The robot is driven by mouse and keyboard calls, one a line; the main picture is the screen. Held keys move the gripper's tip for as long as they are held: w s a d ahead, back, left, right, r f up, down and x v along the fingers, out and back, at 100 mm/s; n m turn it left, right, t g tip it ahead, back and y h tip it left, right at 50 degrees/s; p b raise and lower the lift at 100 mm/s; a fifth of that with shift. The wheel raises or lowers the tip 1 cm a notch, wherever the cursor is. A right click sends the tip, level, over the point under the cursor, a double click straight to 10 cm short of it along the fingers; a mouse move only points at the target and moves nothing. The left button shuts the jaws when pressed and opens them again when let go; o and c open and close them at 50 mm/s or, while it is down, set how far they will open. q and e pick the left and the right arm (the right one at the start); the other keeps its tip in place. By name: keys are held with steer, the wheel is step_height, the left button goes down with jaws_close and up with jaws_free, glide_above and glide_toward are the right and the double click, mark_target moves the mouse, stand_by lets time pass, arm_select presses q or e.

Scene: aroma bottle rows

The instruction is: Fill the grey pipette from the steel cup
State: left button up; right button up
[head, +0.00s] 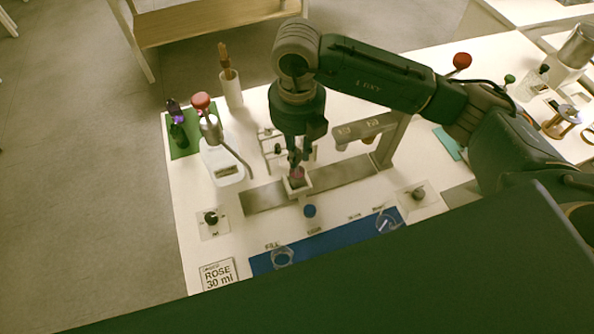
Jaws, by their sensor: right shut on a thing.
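My right gripper (295,161) points straight down over the white table and is shut on a small pink thing (297,173), mostly hidden between the fingertips. The pink thing is at a small white square holder (294,188); I cannot tell whether it touches it. A small grey-topped piece (544,69) at the far right may be the grey pipette, but it is too small to be sure. A large steel vessel (579,46) at the right edge may be the steel cup. My left gripper is not in view.
A red-knobbed lever press (202,104) stands left of my right gripper. A grey bracket (366,127) stands close on its right. A blue strip (330,240) with clear rings lies in front. A card reading ROSE 30 ml (218,275) lies front left. Red (461,61) and green (509,78) knobs stand behind my arm.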

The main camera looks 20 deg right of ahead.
step_height(320, 180, up, 7)
steer(key=p, duration=0.4)
steer(key=shift+r, duration=0.2)
